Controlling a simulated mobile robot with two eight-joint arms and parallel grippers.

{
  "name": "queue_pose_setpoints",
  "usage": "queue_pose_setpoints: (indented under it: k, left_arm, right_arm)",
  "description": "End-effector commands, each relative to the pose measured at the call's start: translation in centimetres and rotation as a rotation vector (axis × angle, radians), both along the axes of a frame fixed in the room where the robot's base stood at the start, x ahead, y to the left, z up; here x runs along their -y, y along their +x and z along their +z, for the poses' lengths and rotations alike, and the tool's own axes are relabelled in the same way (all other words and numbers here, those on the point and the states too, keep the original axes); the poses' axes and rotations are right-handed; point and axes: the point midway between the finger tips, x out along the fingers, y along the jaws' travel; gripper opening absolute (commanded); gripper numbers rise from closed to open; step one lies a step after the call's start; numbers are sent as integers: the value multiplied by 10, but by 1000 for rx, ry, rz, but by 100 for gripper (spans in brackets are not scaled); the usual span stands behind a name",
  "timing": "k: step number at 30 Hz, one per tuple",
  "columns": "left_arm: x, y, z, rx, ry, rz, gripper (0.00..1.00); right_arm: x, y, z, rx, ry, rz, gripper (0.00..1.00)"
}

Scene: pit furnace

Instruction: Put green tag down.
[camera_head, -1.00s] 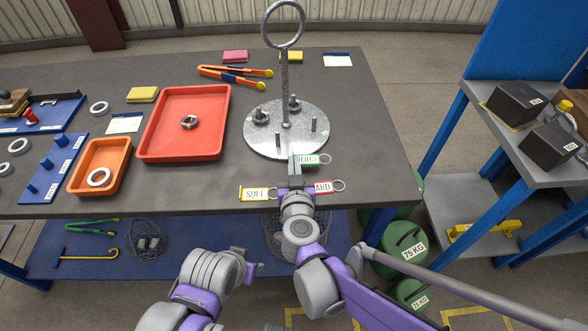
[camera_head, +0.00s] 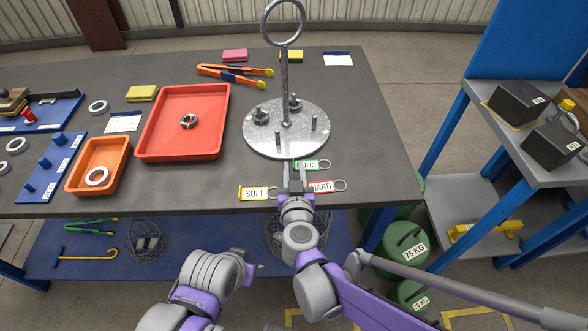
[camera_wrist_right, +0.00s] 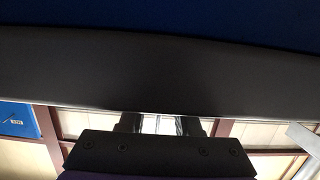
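The green tag (camera_head: 309,165) with its ring lies at the table's front, just before the round metal plate; its left end is partly hidden by my gripper. My right gripper (camera_head: 296,172) is at the green tag's left end, its two fingers apart. In the right wrist view the fingers (camera_wrist_right: 160,124) show a bright gap with nothing between them. A yellow tag marked SOFT (camera_head: 254,194) lies left of the gripper and a red tag marked HARD (camera_head: 322,187) right of it. My left gripper (camera_head: 256,269) is low, before the table; its fingers are unclear.
The round metal plate (camera_head: 262,141) carries a tall ringed post and several pegs. A red tray (camera_head: 215,118) and an orange tray (camera_head: 118,150) stand to the left. The table (camera_head: 360,140) is bare at right. A lower shelf and green weights sit beneath.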

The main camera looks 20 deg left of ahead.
Motion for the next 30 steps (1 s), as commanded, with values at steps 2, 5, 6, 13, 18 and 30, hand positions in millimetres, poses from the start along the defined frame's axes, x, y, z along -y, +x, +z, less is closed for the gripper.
queue_pose_setpoints:
  k: [2, 5, 6, 13, 18, 30]
  left_arm:
    - [0, 0, 5, 2, 0, 0, 50]
    - [0, 0, 4, 1, 0, 0, 50]
    - [0, 0, 4, 1, 0, 0, 50]
    - [0, 0, 8, 3, 0, 0, 50]
    - [0, 0, 12, 4, 0, 0, 50]
    - [0, 0, 13, 4, 0, 0, 50]
  right_arm:
    - [0, 0, 5, 1, 0, 0, 32]
    - [4, -14, 6, 0, 0, 2, 32]
    - [6, -21, 8, 0, 1, 3, 32]
    - [22, -69, 18, 0, 1, 3, 32]
    - [30, -97, 24, 0, 1, 3, 32]
    - [36, -112, 26, 0, 0, 0, 32]
